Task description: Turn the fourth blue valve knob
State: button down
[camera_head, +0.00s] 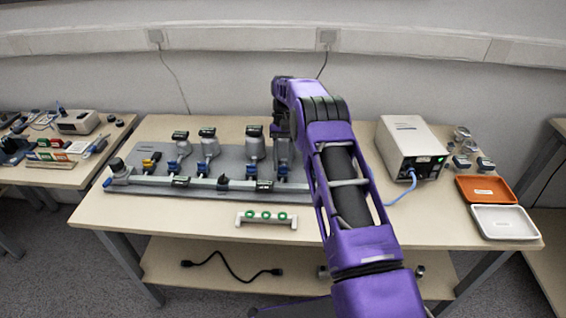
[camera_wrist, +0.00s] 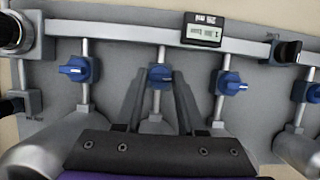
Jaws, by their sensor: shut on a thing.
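A row of blue valve knobs sits on short pipes along a grey manifold. In the wrist view, my gripper (camera_wrist: 160,80) has its two dark fingers on either side of one blue knob (camera_wrist: 160,73), shut on it. That knob, the fourth blue one from the left, also shows in the head view (camera_head: 283,171), beneath my arm. In the wrist view, other blue knobs stand left (camera_wrist: 76,69) and right (camera_wrist: 232,84) of it, with one more at the far right (camera_wrist: 304,91).
A main pipe (camera_wrist: 130,32) with a digital gauge (camera_wrist: 203,31) runs just beyond the knobs. Grey cylinders (camera_head: 254,147) stand close behind them. A power box (camera_head: 411,147), an orange tray (camera_head: 486,190) and a white tray (camera_head: 505,222) are on the right. A small green-topped rack (camera_head: 266,218) lies in front.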

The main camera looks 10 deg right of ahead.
aim_at(283, 168)
dwell(0.3)
jog(key=c, duration=0.5)
grip_release()
jog(key=shift+r, duration=0.1)
notch_tip(283, 168, up, 10)
jog(key=shift+f+p, duration=0.1)
jog(key=shift+p, duration=0.4)
